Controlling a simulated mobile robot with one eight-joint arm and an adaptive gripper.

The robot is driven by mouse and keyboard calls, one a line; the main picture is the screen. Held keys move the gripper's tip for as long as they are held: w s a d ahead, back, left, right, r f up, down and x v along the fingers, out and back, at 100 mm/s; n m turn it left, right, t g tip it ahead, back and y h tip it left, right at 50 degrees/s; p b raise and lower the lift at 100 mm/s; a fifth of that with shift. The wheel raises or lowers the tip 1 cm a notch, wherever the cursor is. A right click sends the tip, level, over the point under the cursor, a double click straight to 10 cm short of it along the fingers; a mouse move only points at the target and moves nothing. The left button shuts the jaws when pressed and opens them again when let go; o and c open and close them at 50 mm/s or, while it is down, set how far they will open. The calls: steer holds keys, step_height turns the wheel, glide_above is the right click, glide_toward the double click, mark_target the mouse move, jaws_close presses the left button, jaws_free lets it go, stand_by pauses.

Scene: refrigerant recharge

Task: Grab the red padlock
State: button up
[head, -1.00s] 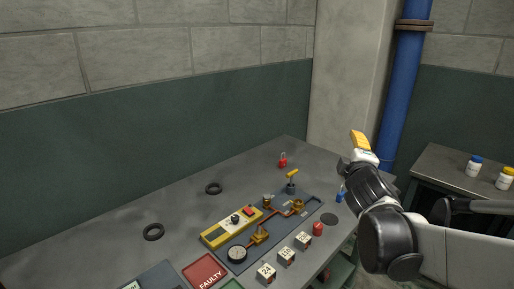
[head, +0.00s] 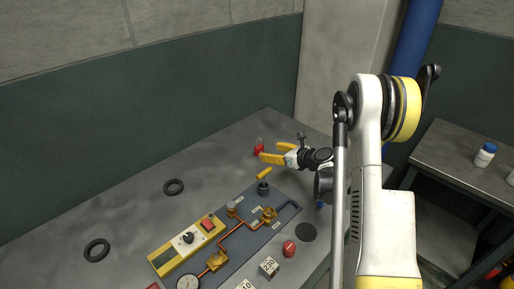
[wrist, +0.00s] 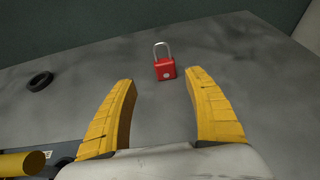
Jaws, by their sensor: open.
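The red padlock (head: 259,149) stands on the grey table near its far corner, with its grey shackle up. In the wrist view the padlock (wrist: 165,67) shows whole, beyond the fingertips and between their lines. My gripper (head: 272,152) has yellow fingers and reaches in from the right, close to the padlock. In the wrist view my gripper (wrist: 160,82) is open and empty, with the two fingers wide apart.
A blue-grey panel (head: 285,212) with copper pipes, brass valves and a gauge (head: 188,283) lies in front of the gripper. A yellow-handled valve (head: 263,181) stands near the fingers. Two black rings (head: 173,187) (head: 97,250) lie left. Table around the padlock is clear.

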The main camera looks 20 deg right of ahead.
mark_target(261, 147)
steer(key=b+x, duration=0.1)
steer(key=x, duration=0.4)
steer(key=b+x, duration=0.1)
steer(key=x, duration=0.2)
steer(key=shift+w+d+b, duration=0.25)
steer(key=shift+w+b, duration=0.1)
steer(key=shift+w, duration=0.2)
jaws_close()
